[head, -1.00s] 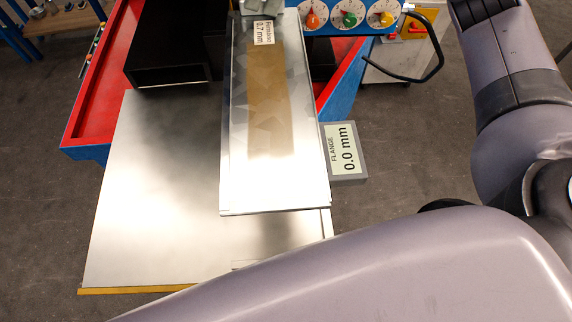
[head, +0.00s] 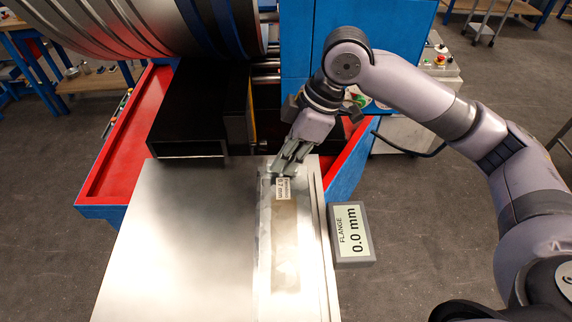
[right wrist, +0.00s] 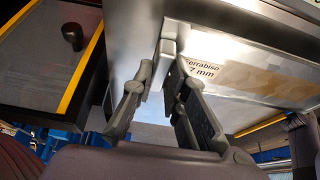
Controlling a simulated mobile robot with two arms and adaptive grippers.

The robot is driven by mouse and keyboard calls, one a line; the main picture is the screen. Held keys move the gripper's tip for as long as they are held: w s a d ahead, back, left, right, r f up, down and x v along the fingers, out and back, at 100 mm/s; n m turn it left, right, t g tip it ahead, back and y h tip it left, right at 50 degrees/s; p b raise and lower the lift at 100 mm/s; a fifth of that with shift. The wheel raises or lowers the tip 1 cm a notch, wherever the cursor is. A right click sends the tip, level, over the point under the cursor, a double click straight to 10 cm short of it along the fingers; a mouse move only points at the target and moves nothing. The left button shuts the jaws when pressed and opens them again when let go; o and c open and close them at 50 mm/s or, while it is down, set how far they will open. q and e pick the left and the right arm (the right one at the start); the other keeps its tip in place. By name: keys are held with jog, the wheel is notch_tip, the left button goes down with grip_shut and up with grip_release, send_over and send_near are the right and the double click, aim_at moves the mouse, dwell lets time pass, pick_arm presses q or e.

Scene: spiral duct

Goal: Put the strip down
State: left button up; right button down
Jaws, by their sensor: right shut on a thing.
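The strip (head: 286,250) is a long, thin, shiny metal piece with a brownish patch and a white label reading 0.7 mm at its far end. It lies lengthwise along the right part of the metal table (head: 185,245); I cannot tell whether it touches the top or hovers just over it. My right gripper (head: 287,165) is shut on the strip's far end. In the right wrist view, the fingers (right wrist: 163,92) close at the edge beside the strip's label (right wrist: 198,68). My left gripper is not in view.
A grey display box (head: 351,232) reading FLANGE 0.0 mm sits at the table's right edge. A black box-shaped part (head: 200,115) and a red tray (head: 120,165) stand beyond the table. A large spiral duct (head: 150,25) is at the top left. The table's left part is bare.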

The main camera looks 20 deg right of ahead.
notch_tip(320, 180, down, 3)
jog(key=shift+f, duration=0.1)
jog(key=c, duration=1.6)
grip_release()
jog(key=b+v, duration=0.1)
jog(key=v, duration=1.1)
